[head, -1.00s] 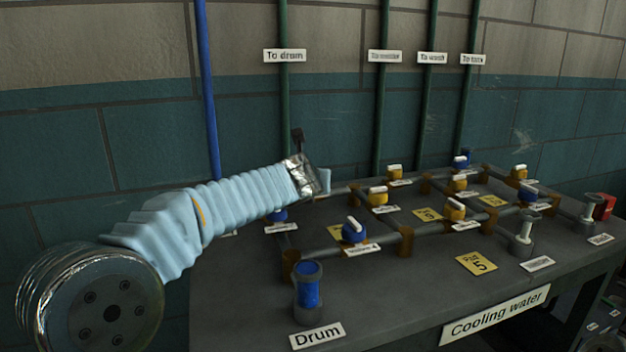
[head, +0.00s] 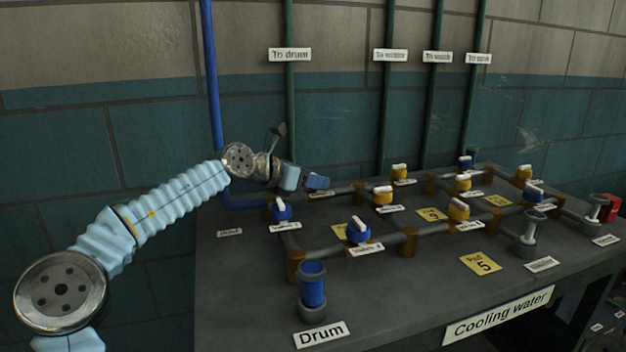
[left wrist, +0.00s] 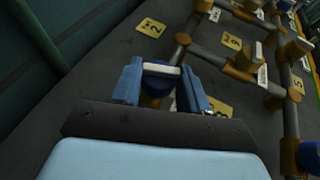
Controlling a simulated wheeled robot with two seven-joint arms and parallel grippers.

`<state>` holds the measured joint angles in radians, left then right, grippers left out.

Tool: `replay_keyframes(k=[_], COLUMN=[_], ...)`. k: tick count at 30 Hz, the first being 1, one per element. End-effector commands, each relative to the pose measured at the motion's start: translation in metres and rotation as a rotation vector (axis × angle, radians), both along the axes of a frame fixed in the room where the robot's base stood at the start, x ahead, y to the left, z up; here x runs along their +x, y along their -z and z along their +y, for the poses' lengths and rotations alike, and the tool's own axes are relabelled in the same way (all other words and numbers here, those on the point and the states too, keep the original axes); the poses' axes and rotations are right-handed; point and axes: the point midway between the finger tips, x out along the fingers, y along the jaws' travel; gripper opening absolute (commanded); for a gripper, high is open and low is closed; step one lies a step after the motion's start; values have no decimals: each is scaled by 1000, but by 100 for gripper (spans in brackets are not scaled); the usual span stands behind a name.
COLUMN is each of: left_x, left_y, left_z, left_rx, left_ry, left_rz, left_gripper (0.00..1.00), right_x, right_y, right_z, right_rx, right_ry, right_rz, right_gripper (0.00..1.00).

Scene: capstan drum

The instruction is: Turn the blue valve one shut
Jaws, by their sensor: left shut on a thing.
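My left gripper (left wrist: 162,88) reaches over the back left of the pipe bench, with its blue fingers also showing in the head view (head: 305,180). It is shut on the white handle of a valve (left wrist: 161,69) whose blue body shows below between the fingers. In the head view this valve is mostly hidden by the fingers, with a small white label just below. The handle lies across the gap between the fingers in the wrist view. My right gripper is not in view.
Two other blue valves stand nearby, one at left (head: 281,210) and one in front (head: 358,230). Yellow valves (head: 383,195) line the pipes to the right. A blue-filled Drum sight tube (head: 312,285) stands at the front left. The wall is close behind.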

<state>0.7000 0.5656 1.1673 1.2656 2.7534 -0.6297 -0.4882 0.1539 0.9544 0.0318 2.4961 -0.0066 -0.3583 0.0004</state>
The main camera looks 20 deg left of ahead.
Motion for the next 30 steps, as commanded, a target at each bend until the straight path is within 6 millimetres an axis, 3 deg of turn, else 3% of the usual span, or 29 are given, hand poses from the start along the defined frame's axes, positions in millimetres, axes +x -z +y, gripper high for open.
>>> replay_keyframes(k=[15, 30], left_x=[5, 4], left_y=[3, 4], left_z=[3, 4], left_rx=[0, 7], left_ry=[321, 373], left_rz=[4, 8], left_gripper=[14, 14], right_x=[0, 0], right_y=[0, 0], right_z=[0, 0], right_rx=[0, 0], right_ry=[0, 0], right_rz=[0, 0], right_gripper=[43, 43])
